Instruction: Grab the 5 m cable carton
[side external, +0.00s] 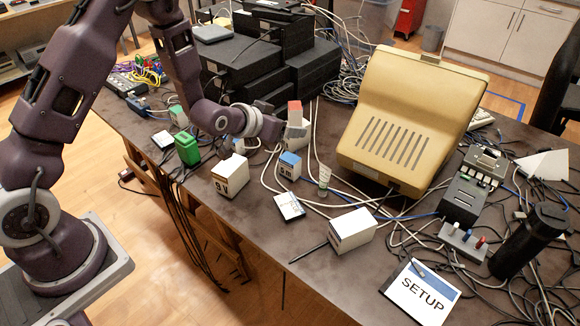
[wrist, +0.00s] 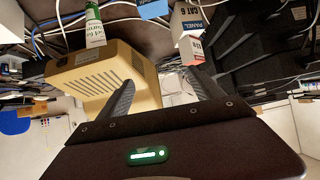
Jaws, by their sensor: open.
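A small white carton with a blue top (side external: 289,166) stands on the table in the side view; its front label seems to read 5 M. A blue patch (wrist: 152,9) at the top edge there may be the blue-topped carton; I cannot tell.
A red-topped carton (side external: 295,113) stands close to my gripper. The front table edge is clearer.

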